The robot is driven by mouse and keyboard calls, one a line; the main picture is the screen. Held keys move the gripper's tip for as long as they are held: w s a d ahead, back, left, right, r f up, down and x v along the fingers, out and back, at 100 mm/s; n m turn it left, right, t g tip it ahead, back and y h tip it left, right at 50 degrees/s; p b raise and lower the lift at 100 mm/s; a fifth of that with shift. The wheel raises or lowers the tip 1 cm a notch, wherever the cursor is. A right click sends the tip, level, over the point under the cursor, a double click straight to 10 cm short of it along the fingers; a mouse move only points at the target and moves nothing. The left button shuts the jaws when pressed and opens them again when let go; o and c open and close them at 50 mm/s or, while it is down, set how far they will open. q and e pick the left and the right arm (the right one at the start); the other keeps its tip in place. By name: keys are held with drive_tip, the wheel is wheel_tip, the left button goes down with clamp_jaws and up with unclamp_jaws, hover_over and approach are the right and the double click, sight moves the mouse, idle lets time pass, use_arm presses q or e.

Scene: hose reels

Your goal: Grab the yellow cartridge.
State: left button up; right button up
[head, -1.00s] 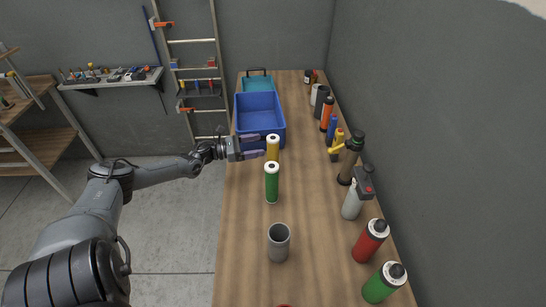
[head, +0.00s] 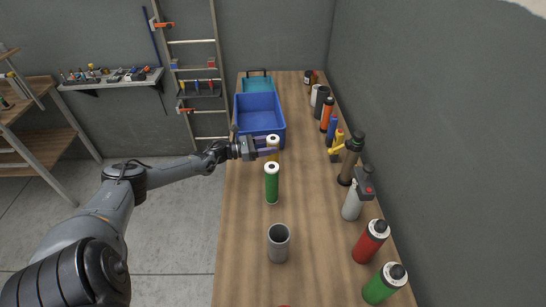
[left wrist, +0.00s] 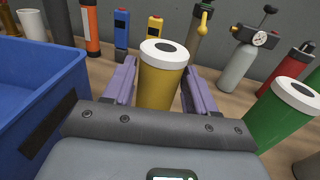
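The yellow cartridge (left wrist: 160,82) with a white top stands upright on the bench, in front of the blue bin. It also shows in the head view (head: 273,143), partly covered by my left gripper. My left gripper (head: 268,148) reaches it from the left. In the left wrist view the two purple fingers of the left gripper (left wrist: 158,88) are spread, one on each side of the cartridge. A gap shows beside it, so the fingers are open around it and not clamped. My right gripper is not in view.
A green cartridge (head: 271,184) stands just nearer than the yellow one, with a grey cup (head: 278,243) nearer still. The blue bin (head: 260,125) is close behind. Several bottles and torches, including a red canister (head: 370,241), line the right wall.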

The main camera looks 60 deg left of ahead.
use_arm(q)
clamp_jaws()
drive_tip(key=shift+r, duration=0.1)
